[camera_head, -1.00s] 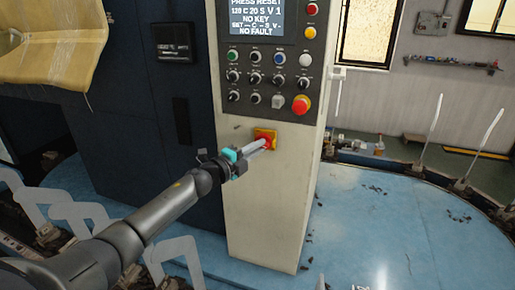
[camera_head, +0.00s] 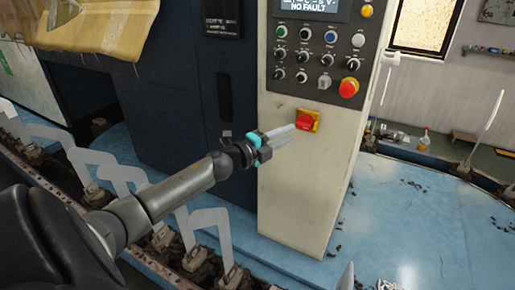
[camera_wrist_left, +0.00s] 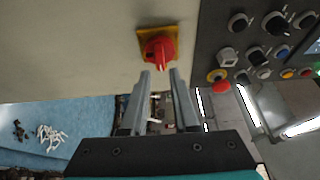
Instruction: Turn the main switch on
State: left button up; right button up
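In the left wrist view the knob (camera_wrist_left: 158,49) stands just beyond my fingertips. I cannot tell the knob's exact setting. My right gripper is not visible.
The panel above carries several knobs and buttons, a red emergency button (camera_head: 348,87) and a display (camera_head: 310,8) reading "NO FAULT". A dark blue cabinet (camera_head: 180,115) stands left. Grey sock forms (camera_head: 210,225) line the lower left.

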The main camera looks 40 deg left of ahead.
pick_arm(q)
jog(key=s+a, duration=0.1)
jog(key=s, duration=0.9)
jog(key=shift+a+b, duration=0.3)
jog(key=shift+b, duration=0.15)
